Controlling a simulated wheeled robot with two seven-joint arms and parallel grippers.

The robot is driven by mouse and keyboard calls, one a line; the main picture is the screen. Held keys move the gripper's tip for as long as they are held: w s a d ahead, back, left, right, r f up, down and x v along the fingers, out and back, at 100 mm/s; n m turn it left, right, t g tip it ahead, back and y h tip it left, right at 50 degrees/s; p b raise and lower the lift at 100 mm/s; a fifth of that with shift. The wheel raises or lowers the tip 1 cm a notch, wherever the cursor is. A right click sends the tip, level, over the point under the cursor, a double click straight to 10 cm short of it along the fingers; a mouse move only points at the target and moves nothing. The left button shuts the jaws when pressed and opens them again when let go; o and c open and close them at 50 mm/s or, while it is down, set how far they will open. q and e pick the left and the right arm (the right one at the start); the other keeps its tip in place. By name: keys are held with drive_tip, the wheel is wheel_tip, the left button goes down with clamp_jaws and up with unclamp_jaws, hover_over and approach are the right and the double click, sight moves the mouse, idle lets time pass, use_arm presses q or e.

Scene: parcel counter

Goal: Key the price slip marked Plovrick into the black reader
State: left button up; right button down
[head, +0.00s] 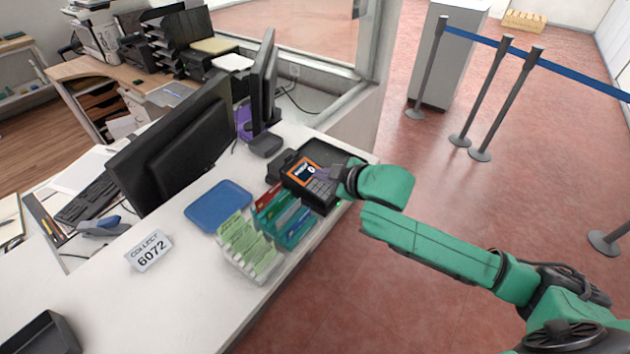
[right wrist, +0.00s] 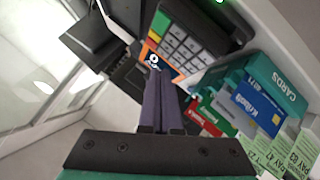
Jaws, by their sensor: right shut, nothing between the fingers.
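The black reader (head: 323,194) stands at the counter's right edge, with a grey keypad and an orange-bordered screen. In the right wrist view the reader (right wrist: 213,32) shows its keys and a green light at the top edge. My right gripper (head: 325,173) is over the reader; its purple fingers (right wrist: 165,88) are shut and empty, covering part of the screen. Whether they touch it, I cannot tell. Green price slips (head: 250,248) stand in a clear holder; two in the right wrist view (right wrist: 296,155) read PAY 47 and PAY 83. The name Plovrick is not legible. My left gripper is out of view.
A teal CARDS rack (head: 296,224) with several coloured cards stands between the slips and reader. A blue tray (head: 217,206), a COLLECT 6072 sign (head: 150,252) and a monitor (head: 175,140) stand to the left. The counter's front left is mostly clear.

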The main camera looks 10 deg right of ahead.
drive_tip(key=shift+w+a+f, duration=0.1)
drive_tip(key=shift+f, duration=0.3)
drive_tip(key=shift+f, duration=0.3)
idle(0.3)
drive_tip(key=shift+r+p, duration=0.75)
drive_tip(key=shift+p, duration=0.15)
